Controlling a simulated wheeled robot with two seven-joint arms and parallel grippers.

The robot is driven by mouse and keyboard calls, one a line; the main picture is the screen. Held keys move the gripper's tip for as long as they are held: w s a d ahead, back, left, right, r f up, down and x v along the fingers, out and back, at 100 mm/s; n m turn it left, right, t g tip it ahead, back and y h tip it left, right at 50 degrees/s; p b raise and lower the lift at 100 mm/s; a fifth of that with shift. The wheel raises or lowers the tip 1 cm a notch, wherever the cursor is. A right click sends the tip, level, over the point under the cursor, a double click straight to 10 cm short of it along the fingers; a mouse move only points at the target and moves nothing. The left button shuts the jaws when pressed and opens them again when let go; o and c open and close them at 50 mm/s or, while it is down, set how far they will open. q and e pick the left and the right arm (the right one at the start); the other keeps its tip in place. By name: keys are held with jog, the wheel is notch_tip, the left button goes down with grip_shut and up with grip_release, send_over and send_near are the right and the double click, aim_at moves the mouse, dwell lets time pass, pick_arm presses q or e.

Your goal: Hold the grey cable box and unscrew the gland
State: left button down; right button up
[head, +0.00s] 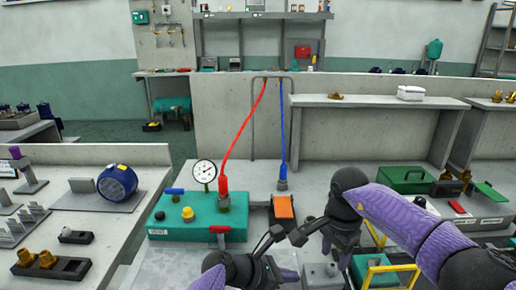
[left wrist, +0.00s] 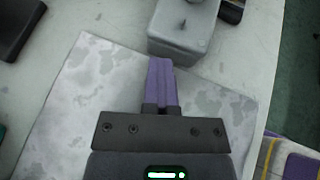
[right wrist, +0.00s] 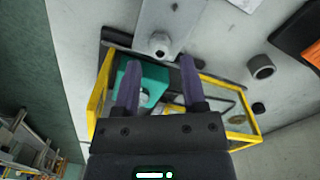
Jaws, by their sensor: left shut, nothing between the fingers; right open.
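The grey cable box (head: 321,278) stands at the bottom of the head view, and its grey body also shows at the top of the left wrist view (left wrist: 185,32). My left gripper (left wrist: 161,62) is shut and empty, its fingertips just short of the box's near side; the head view shows it left of the box (head: 294,275). My right gripper (right wrist: 158,72) is open and empty above the yellow-framed tray. A pale round fitting, perhaps the gland (right wrist: 160,45), shows beyond and between its fingertips, apart from them. Its joint to the box is unclear.
A yellow-framed tray (right wrist: 98,100) holds a teal item below my right gripper. A grey ring (right wrist: 261,67) lies on the bench nearby. A teal pump unit (head: 198,218) with gauge and an orange-topped block (head: 284,207) stand behind my left gripper.

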jog(key=shift+f, duration=1.5)
grip_shut()
jog(key=shift+r, duration=0.15)
jog(key=shift+r, duration=2.4)
pick_arm(q)
jog(key=c, duration=1.3)
grip_release()
